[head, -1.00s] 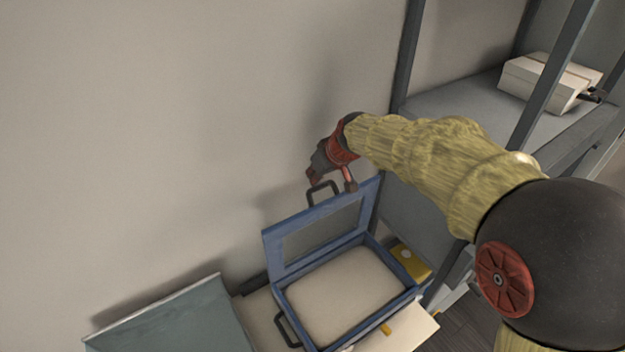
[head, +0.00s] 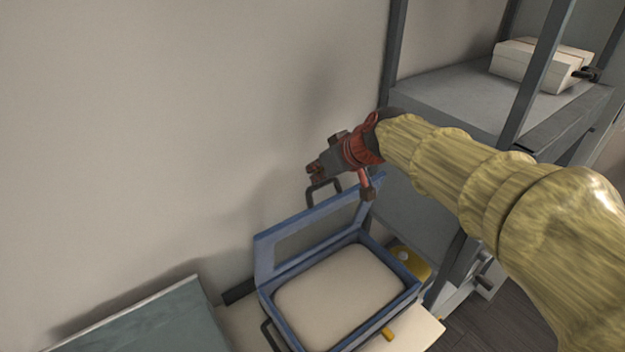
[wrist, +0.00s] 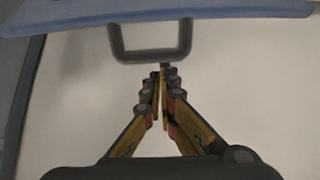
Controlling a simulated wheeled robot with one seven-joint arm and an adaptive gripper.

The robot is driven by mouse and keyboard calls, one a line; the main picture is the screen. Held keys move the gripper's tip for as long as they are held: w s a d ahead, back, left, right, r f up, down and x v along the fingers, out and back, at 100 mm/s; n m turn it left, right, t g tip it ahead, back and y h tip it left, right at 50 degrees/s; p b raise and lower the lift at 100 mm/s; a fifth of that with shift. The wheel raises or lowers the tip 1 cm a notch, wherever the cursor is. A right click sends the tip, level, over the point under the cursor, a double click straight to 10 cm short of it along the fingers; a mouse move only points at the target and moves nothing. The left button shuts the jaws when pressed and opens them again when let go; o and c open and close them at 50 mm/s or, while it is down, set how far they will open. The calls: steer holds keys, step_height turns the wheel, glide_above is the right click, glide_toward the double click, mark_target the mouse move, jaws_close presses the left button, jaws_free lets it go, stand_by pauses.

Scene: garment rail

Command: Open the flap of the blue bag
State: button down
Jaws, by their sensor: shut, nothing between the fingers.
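The blue bag (head: 378,252) stands open at the bottom of the head view, with a cream inside showing. Its flap (head: 262,258) is raised and leans up at the back, with a dark handle (head: 321,187) on its upper edge. In the wrist view the flap's blue edge (wrist: 230,9) crosses the top, and the handle (wrist: 152,56) hangs from it as a dark loop. My gripper (head: 314,171) is shut and empty, just above the handle. In the wrist view its fingertips (wrist: 162,72) are right by the handle; I cannot tell whether they touch it.
A grey shelf rack (head: 455,95) with a white box (head: 538,62) stands at the right. A yellow object (head: 412,262) lies beside the bag. A grey-green surface (head: 150,322) is at the lower left. The wall behind is bare.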

steer(key=shift+s+d+f+t+b, duration=0.25)
steer(key=shift+s+b, duration=0.2)
steer(key=shift+b, duration=0.55)
steer(key=shift+s+d+f+t+b, duration=0.15)
steer(key=shift+s+d+b, duration=0.25)
steer(key=shift+b, duration=0.6)
steer(key=shift+s+d+r+b, duration=0.15)
steer(key=shift+s+b, duration=0.2)
steer(key=shift+b, duration=0.2)
steer(key=shift+r, duration=0.15)
